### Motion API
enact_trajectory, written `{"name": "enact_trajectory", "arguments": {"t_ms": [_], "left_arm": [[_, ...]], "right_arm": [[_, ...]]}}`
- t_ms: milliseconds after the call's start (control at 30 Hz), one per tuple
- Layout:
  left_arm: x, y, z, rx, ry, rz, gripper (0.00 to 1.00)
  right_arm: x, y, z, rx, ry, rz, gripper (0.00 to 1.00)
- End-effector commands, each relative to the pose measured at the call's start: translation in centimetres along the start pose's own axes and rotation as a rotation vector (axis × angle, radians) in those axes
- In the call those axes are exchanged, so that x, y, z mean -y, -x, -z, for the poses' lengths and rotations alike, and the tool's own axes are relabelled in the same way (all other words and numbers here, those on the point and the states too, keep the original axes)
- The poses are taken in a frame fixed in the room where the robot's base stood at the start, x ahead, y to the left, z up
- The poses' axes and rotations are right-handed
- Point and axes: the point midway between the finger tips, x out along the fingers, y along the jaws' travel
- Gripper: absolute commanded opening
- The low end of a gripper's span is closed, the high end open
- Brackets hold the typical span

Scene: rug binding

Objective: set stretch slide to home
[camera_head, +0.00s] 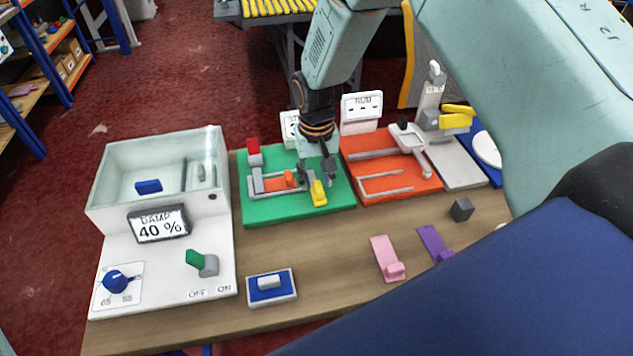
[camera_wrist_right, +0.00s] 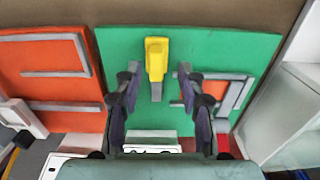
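A green board (camera_head: 262,216) carries a yellow handle (camera_head: 318,193), an orange block (camera_head: 290,178), grey rails and a red-topped post (camera_head: 254,150). No label tells which part is the stretch slide. My right gripper (camera_head: 322,172) points down over this board, just behind the yellow handle. In the right wrist view the board (camera_wrist_right: 228,50) lies below, and the yellow handle (camera_wrist_right: 156,55) shows between and slightly ahead of the two spread fingers (camera_wrist_right: 156,74). The fingers hold nothing. My left gripper is out of view.
An orange board (camera_head: 395,190) with grey rails and a white slider (camera_head: 404,138) adjoins on the right. A clear-walled box with a "DAMP 40 %" sign (camera_head: 158,225) stands left. Pink (camera_head: 385,255) and purple (camera_head: 432,240) pieces lie in front. The wooden table (camera_head: 330,265) is clear between.

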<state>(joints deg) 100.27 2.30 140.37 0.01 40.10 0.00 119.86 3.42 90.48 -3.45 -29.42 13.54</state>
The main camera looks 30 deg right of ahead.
Motion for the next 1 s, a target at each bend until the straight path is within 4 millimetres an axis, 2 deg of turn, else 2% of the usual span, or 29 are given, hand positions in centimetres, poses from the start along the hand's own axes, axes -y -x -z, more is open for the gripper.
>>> {"name": "enact_trajectory", "arguments": {"t_ms": [200, 433, 633, 1000], "left_arm": [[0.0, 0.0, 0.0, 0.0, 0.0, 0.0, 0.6], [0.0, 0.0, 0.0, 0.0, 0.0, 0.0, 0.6], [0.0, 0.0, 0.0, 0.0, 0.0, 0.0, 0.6], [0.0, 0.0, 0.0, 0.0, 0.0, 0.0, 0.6]], "right_arm": [[0.0, 4.8, 0.1, -0.004, -0.001, 0.002, 0.4], [-0.1, 8.5, 0.0, -0.003, -0.001, 0.002, 0.4], [-0.1, 9.9, -0.1, -0.001, -0.001, 0.002, 0.4], [-0.1, 10.0, -0.1, 0.0, -0.001, 0.002, 0.4]]}}
